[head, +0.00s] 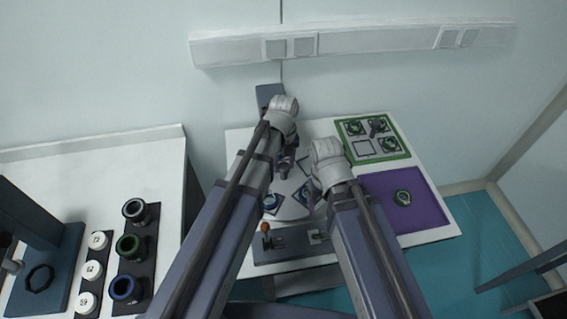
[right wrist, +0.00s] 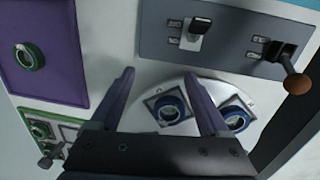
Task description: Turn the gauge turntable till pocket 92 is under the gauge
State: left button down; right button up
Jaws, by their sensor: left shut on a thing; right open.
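The gauge turntable (head: 287,208) is a pale disc on the white table. Blue-ringed parts sit in its dark square pockets; one ring (head: 271,201) shows at its left front. In the right wrist view two blue rings (right wrist: 168,108) (right wrist: 235,118) show on the disc. No pocket number is readable. A dark upright (head: 268,94) behind the disc may belong to the gauge; my left arm partly covers it. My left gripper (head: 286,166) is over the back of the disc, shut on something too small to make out. My right gripper (right wrist: 162,88) is open and empty near the disc's right side (head: 311,196).
A grey panel (right wrist: 225,42) with a white switch (right wrist: 196,32) and an orange-knobbed lever (head: 265,228) lies at the front. A purple tray (head: 425,210) with a green ring (head: 402,198) and a green-framed board (head: 363,150) stand right. Numbered caps and rings (head: 132,246) stand on the left table.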

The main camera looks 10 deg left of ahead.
aim_at(284, 166)
dwell(0.5)
pick_arm(q)
jog(key=shift+c, duration=1.7)
grip_release()
notch_tip(284, 166, up, 8)
jog(key=p, duration=0.8)
jog(key=shift+f, duration=0.1)
